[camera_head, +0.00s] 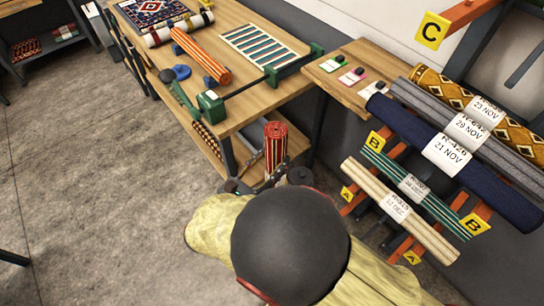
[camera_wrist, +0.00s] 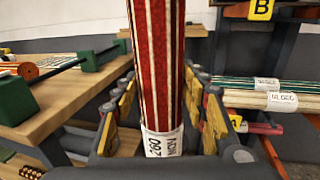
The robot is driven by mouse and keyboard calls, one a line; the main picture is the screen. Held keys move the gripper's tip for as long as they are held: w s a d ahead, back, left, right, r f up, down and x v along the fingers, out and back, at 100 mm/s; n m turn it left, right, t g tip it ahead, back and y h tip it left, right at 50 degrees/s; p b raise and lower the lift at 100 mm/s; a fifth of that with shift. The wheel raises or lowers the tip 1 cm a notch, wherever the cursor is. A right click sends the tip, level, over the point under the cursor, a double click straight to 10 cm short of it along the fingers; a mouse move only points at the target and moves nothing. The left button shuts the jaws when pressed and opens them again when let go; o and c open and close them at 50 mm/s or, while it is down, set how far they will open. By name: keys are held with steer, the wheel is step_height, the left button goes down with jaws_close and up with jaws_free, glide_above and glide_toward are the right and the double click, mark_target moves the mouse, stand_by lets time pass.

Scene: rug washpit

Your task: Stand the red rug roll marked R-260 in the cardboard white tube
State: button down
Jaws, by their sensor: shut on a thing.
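The red striped rug roll (camera_head: 275,150) is held roughly upright by my gripper (camera_head: 268,180), beside the right end of the wooden workbench. In the wrist view the roll (camera_wrist: 160,60) stands between the two fingers of my gripper (camera_wrist: 163,118), with yellow pads on both sides. Its white label (camera_wrist: 162,143) shows "260" and "NOV", turned sideways. My arm hides the roll's lower end in the head view. I cannot make out the white cardboard tube in either view.
The workbench (camera_head: 250,105) carries rugs, an orange roll (camera_head: 200,55) and a green-ended bar tool (camera_head: 211,104). At right, a rack holds several labelled rolls, including a navy one (camera_head: 400,125) and a cream one (camera_head: 375,190). Open concrete floor (camera_head: 80,180) lies at left.

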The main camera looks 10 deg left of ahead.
step_height(320, 180, down, 21)
steer(key=b, duration=0.5)
steer(key=shift+r, duration=0.2)
stand_by(1.6)
steer(key=c, duration=0.9)
jaws_free()
steer(key=shift+f, duration=0.1)
steer(key=shift+s, duration=0.1)
steer(key=v, duration=1.2)
